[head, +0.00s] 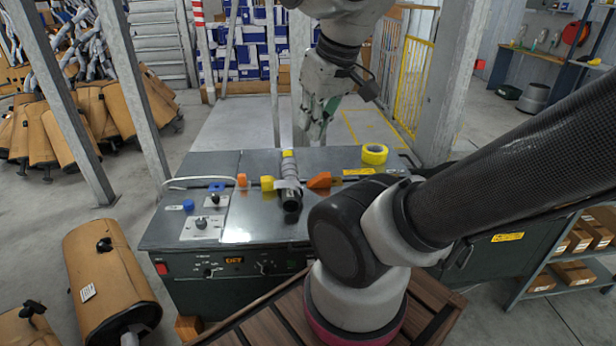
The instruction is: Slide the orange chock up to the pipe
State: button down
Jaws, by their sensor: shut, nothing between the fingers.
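The orange chock (319,181) is a small wedge on the dark bench top, just right of the pipe. A narrow gap seems to separate them. The pipe (290,170) is a short grey and dark tube lying front to back, with a yellow band at its far end and its dark open end toward me. My gripper (312,138) hangs pointing down over the far edge of the bench, behind the pipe and chock in the picture. It is shut and empty. Its exact height above the bench is hard to tell.
A yellow block (266,183) and a smaller orange piece (241,180) sit left of the pipe. A yellow tape roll (374,154) lies at the back right of the bench (240,225). A control plate with knobs (202,226) is at left. My arm covers the bench's right front.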

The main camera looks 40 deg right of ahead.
aim_at(322, 180)
jog(key=i+l+z, duration=0.1)
jog(key=z, duration=0.65)
jog(key=i+z, duration=0.15)
jog(key=z, duration=0.25)
